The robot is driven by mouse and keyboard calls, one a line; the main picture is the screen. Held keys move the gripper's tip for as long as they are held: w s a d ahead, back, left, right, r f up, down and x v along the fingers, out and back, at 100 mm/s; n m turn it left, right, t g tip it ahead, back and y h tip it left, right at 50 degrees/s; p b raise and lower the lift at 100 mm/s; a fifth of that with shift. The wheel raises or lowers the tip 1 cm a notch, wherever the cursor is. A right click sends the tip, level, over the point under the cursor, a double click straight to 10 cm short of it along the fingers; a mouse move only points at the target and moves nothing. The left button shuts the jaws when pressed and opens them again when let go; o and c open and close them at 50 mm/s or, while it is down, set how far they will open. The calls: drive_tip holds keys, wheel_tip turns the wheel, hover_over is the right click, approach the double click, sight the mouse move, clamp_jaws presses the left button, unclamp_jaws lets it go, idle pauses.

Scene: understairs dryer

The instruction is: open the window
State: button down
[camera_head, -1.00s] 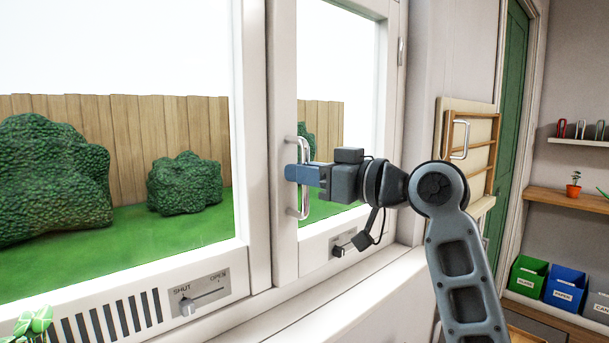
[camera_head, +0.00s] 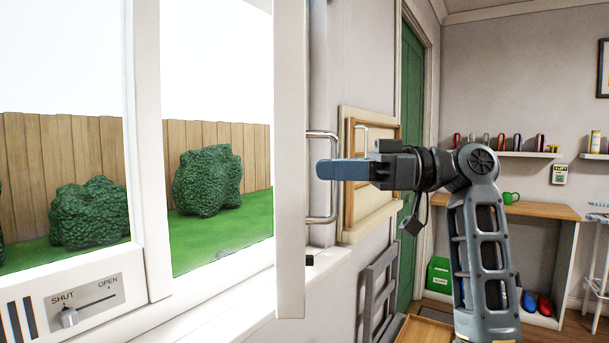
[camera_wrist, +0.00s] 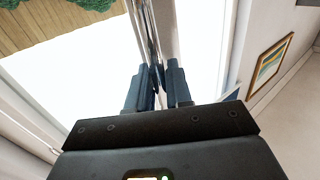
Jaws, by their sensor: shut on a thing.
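The window sash (camera_head: 290,150) stands swung inward, seen nearly edge-on in the head view, with the open window gap to its left. A metal bar handle (camera_head: 322,134) is fixed on the sash's right side. My gripper (camera_head: 332,169) is at the handle's middle, its blue fingers shut on it. In the wrist view, my gripper's fingers (camera_wrist: 160,85) close around the thin handle (camera_wrist: 150,35), in front of the sash frame.
A vent panel with a SHUT/OPEN slider (camera_head: 70,316) is at lower left, its knob at the SHUT end. A wooden wall-mounted frame (camera_head: 370,165) and a grey folded item (camera_head: 382,290) are behind the sash. A wooden desk (camera_head: 530,208) stands farther right.

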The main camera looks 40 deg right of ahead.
drive_tip(key=shift+s+d, duration=0.25)
drive_tip(key=shift+d, duration=0.2)
drive_tip(key=c, duration=1.2)
unclamp_jaws()
drive_tip(key=shift+c, duration=0.2)
drive_tip(key=b+v, duration=0.1)
drive_tip(key=v, duration=0.6)
drive_tip(key=shift+s+d, duration=0.25)
drive_tip(key=shift+d, duration=0.05)
